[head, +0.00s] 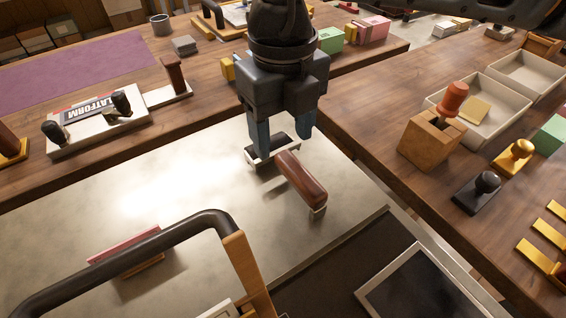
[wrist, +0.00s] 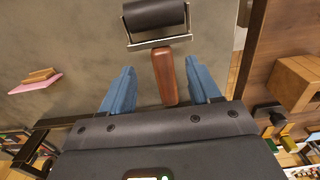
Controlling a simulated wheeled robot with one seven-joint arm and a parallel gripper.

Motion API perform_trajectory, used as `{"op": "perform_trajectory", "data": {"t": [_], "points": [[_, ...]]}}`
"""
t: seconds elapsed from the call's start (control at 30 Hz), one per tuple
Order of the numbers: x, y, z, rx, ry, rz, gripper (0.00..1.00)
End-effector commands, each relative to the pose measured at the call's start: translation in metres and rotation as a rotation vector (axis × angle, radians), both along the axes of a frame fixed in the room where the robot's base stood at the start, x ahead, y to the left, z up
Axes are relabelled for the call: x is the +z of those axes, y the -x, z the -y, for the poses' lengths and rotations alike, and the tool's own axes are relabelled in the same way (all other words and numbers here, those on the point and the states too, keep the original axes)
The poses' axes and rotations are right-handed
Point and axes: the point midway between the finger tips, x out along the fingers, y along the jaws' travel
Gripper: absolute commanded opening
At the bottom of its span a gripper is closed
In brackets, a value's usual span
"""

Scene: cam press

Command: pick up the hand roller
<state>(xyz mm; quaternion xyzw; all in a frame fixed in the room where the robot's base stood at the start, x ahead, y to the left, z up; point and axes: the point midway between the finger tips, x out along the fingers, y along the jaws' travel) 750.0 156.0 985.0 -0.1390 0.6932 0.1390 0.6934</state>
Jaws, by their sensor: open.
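The hand roller has a brown wooden handle (head: 300,179) and a dark cylinder in a metal frame. It rests on the pale metal plate (head: 190,205) in the head view. My gripper (head: 281,140) points down over the roller, its blue fingers apart. In the wrist view the handle (wrist: 165,76) lies between the two open fingers, nearer the right one, with a gap on each side. The black roller cylinder (wrist: 154,14) is beyond the fingertips. The height of the fingers above the handle is hard to tell.
A dark curved bar (head: 130,250) with a wooden end stands in the left foreground. A pink pad (head: 125,243) lies behind it. A wooden block with an orange-handled stamp (head: 432,135) stands on the right table.

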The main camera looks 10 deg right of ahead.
Motion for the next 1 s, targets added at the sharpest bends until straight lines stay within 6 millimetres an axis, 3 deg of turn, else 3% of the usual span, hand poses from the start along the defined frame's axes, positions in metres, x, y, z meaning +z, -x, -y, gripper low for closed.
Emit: {"op": "perform_trajectory", "data": {"t": [0.4,0.7,1.0], "points": [[-0.05,0.001,0.003,0.0,-0.001,-0.001,0.62],[-0.057,0.0,0.003,0.0,0.0,0.0,0.62],[-0.056,0.0,0.003,0.0,0.0,0.0,0.35]]}}
